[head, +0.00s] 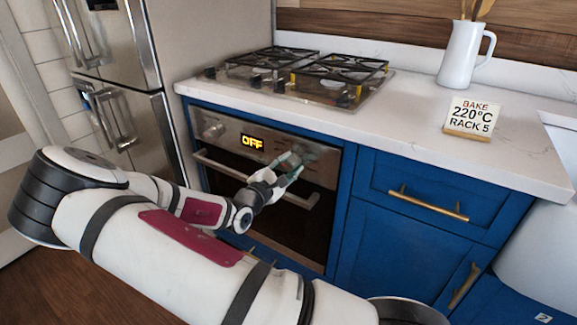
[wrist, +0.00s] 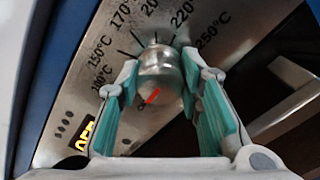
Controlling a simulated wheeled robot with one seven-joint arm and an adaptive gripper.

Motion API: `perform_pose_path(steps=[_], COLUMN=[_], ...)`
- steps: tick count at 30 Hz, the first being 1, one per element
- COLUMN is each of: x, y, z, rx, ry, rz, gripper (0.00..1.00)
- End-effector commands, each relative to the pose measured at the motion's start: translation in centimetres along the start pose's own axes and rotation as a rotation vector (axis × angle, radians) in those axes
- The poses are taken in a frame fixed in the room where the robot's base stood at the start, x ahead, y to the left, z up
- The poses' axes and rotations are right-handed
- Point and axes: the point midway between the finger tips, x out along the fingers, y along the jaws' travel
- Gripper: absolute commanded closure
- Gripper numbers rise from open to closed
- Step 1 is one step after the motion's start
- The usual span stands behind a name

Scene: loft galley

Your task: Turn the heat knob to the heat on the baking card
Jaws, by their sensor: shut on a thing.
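The heat knob (wrist: 160,68) is a round metal knob with a red pointer mark, centred in the wrist view. Its red mark points to the lower left, away from the temperature numbers, which include 150°C, 170, 220 and 250°C. My gripper (wrist: 161,78) is shut on the knob, with one teal-padded finger on each side. In the head view my gripper (head: 285,170) is at the right of the oven panel and partly hides the knob. The oven display (head: 252,142) reads OFF. The baking card (head: 471,117) on the counter reads BAKE 220°C RACK 5.
The oven door handle (head: 235,175) runs just below my gripper. Another knob (head: 212,130) is at the panel's left. A gas hob (head: 300,75) sits above on the white counter. A white jug (head: 462,57) stands behind the card. A steel fridge (head: 120,115) is at left.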

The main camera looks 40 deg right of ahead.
Motion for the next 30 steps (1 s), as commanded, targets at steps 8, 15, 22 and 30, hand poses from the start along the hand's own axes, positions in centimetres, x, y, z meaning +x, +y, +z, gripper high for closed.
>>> perform_pose_path(steps=[8, 15, 22, 30], x=[-0.02, -0.04, -0.03, -0.05], y=[-0.14, -0.19, -0.25, -0.34], z=[-0.03, -0.06, -0.07, -0.16], rx=[0.252, 0.481, 0.699, 0.955], ry=[0.001, 0.001, 0.0, 0.0], rz=[-0.003, -0.002, -0.003, -0.004], gripper=[0.95, 0.95, 0.95, 0.95])
